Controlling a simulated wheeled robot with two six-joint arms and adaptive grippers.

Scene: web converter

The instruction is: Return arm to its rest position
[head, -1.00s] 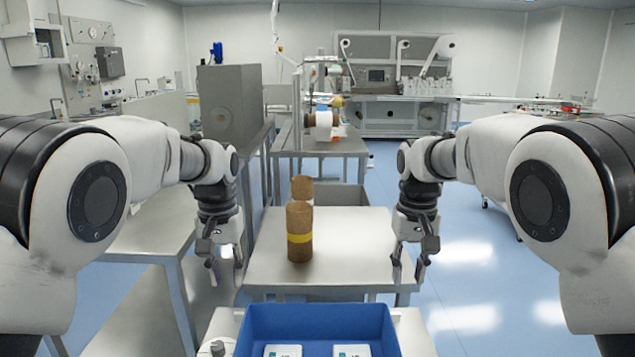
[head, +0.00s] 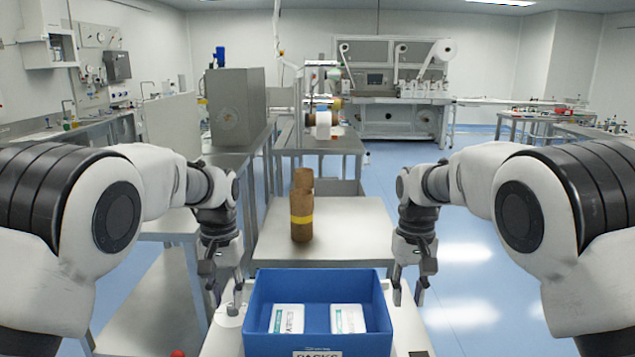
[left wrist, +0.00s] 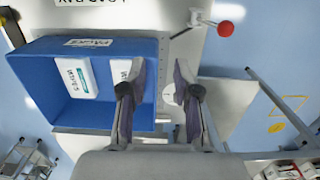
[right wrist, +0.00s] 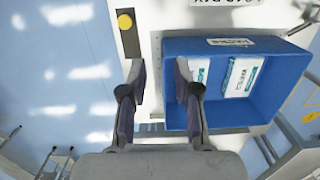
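My left gripper (head: 226,299) hangs pointing down at the left side of the blue bin. In the left wrist view its two fingers (left wrist: 160,85) are apart with nothing between them. My right gripper (head: 409,298) hangs pointing down at the right side of the bin. In the right wrist view its fingers (right wrist: 162,85) are also apart and empty. The blue bin (head: 318,345) stands on a white surface in front of me, and two white packs, a left one (head: 288,319) and a right one (head: 348,319), lie in it.
A red knob (left wrist: 225,28) is beside the bin. A grey cabinet (head: 236,105) and a converting machine (head: 390,85) are farther back. Blue floor is open at right.

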